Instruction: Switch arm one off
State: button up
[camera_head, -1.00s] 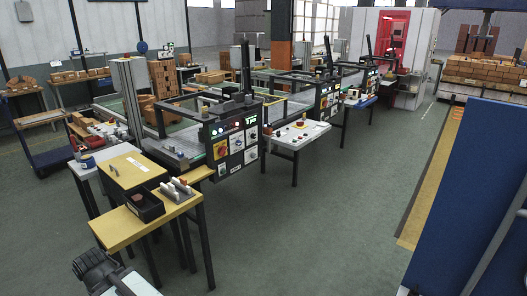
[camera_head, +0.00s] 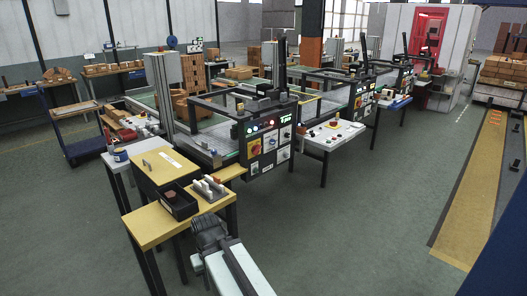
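The nearest arm-like machine is a black frame station (camera_head: 238,108) in the middle of the view. Its black control panel (camera_head: 268,142) faces me and carries a yellow-and-red rotary switch, small lit lamps and several white dials. More stations of the same kind stand behind it to the right, with a second panel (camera_head: 363,98) farther off. I cannot read which one is arm one or how its switch is set. My gripper (camera_head: 207,228) is at the lower middle, dark, above the floor beside the yellow table and well short of the panel. Its fingers are too unclear to tell open from shut.
A yellow table (camera_head: 150,228) stands close at left with a black bin (camera_head: 178,203) and a rack of white-handled parts (camera_head: 208,189). A white table (camera_head: 334,134) with buttons stands right of the near panel. Green floor (camera_head: 370,210) is clear to the right. A blue panel (camera_head: 505,260) edges the lower right.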

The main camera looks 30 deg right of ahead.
aim_at(256, 149)
jog(key=i, duration=0.9)
